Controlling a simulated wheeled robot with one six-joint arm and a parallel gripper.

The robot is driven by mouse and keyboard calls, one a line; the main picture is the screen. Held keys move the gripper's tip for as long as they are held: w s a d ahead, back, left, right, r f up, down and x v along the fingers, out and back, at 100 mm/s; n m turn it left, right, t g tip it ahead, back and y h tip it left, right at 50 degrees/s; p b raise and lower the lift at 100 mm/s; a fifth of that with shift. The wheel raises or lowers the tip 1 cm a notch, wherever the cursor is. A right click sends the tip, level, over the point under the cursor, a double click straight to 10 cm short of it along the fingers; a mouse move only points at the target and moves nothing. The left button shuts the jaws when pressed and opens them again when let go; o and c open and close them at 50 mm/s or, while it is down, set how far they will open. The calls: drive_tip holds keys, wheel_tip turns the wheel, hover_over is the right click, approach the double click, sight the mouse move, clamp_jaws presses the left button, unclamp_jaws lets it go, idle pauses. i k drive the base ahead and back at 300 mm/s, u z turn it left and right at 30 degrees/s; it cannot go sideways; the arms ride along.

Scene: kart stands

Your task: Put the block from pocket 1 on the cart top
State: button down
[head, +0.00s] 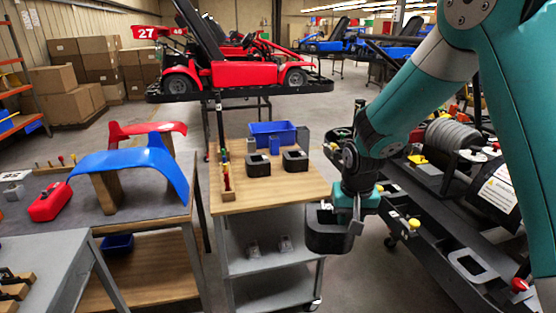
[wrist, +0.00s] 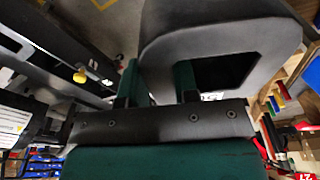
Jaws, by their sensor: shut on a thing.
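My gripper (head: 352,205) is shut on a black block (head: 326,238) with rounded corners and a square opening. The held block hangs in front of the cart's right front corner in the head view; it looks clear of the cart top, but its exact height is unclear. In the wrist view, the block (wrist: 215,38) fills the upper middle between the green fingers (wrist: 160,85). The wooden cart top (head: 270,195) carries two similar black blocks, a left one (head: 258,166) and a right one (head: 295,161). A dark rail (head: 430,235) with a pale square-framed pocket (head: 473,265) runs along the right.
A blue bin (head: 272,133) and grey blocks stand at the back of the cart top; a tool rack (head: 226,178) lines its left edge. The front of the cart top is clear. A red kart (head: 240,70) on a stand is behind. A workbench (head: 140,225) is left.

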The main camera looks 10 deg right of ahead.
sight(265, 191)
drive_tip(key=i, duration=1.5)
